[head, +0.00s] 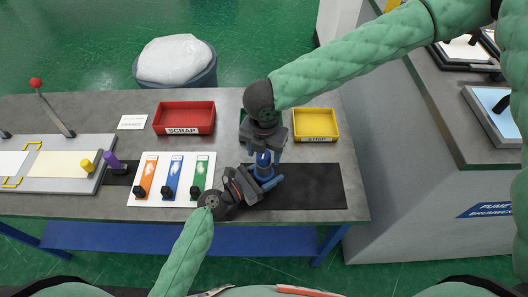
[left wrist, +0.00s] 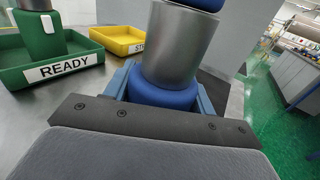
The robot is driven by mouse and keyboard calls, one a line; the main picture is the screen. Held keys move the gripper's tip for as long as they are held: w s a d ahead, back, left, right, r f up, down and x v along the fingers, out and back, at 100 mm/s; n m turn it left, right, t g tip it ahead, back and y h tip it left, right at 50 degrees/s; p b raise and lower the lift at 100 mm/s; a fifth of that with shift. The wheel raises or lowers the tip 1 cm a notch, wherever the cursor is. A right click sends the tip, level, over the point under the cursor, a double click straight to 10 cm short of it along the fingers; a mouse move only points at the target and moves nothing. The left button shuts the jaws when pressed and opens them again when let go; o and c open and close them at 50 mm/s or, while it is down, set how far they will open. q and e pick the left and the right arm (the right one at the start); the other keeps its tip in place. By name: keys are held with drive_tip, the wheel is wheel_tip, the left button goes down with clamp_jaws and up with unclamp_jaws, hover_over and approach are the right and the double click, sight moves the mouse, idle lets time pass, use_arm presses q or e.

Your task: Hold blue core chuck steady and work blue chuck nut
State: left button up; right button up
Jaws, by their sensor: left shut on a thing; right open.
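The blue core chuck (head: 264,172) stands upright on the workbench, with a silver cylinder (left wrist: 172,48) above its blue base (left wrist: 162,95) in the left wrist view. My left gripper (head: 262,181) is shut around the blue base; its blue fingers show on both sides in the left wrist view (left wrist: 162,92). A blue part, seemingly the chuck nut (left wrist: 200,4), is cut off at the top of that view. My right gripper (head: 265,150) points down from above, open, with its fingers around the chuck's upper end. It hides most of the top, so contact cannot be told.
Behind the chuck are a red SCRAP tray (head: 184,118), a yellow tray (head: 315,124) and a green READY tray (left wrist: 30,68) holding a green piece (left wrist: 40,35). A white board with coloured strips (head: 172,179) lies left. The dark mat (head: 318,186) is clear at right.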

wheel_tip(320, 180, up, 12)
drive_tip(key=shift+f, duration=0.2)
idle(0.4)
use_arm(q)
drive_tip(key=o, duration=1.5)
